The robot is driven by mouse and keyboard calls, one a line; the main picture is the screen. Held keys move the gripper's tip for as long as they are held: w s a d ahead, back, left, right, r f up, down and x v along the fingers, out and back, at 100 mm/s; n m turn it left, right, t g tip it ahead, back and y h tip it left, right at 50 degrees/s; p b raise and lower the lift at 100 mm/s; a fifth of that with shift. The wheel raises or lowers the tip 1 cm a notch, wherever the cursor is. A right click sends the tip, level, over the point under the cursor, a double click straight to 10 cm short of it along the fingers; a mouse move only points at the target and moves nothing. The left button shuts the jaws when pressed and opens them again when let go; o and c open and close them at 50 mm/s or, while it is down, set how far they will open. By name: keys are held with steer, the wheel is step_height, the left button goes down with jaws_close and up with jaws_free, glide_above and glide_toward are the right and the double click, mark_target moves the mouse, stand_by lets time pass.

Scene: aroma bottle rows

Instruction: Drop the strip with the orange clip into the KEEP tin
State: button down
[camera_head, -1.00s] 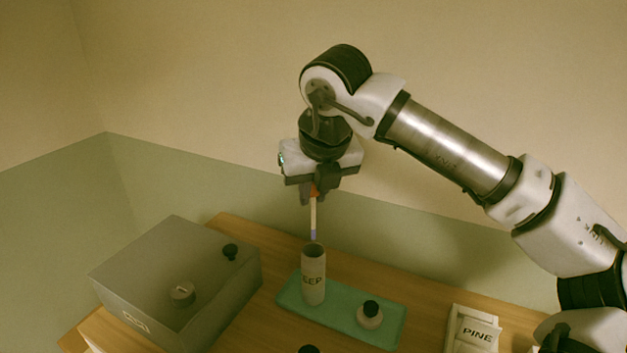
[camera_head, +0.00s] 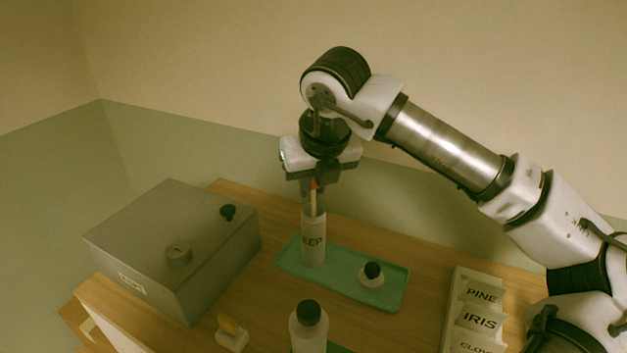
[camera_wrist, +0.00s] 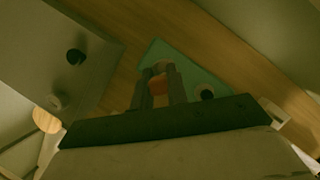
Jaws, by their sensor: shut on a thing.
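The KEEP tin (camera_head: 313,245) is a pale upright cylinder, its label partly readable as "EEP", standing on the left part of a green tray (camera_head: 385,291). My gripper (camera_head: 314,186) is directly above the tin, shut on the orange clip (camera_head: 313,184). The pale strip (camera_head: 313,203) hangs upright from the clip. Its lower part appears to be inside the tin's mouth, and its lower end is hidden.
A small black-capped bottle (camera_head: 371,275) stands on the tray, right of the tin. A grey box (camera_head: 150,235) is at left. Cards labelled PINE and IRIS (camera_head: 478,322) stand at right.

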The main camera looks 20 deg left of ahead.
steer(key=c, duration=1.3)
jaws_free()
steer(key=shift+s+d, duration=0.1)
steer(key=s+d+b, duration=0.1)
steer(key=s+d, duration=0.1)
steer(key=s, duration=0.1)
steer(key=shift+b, duration=0.4)
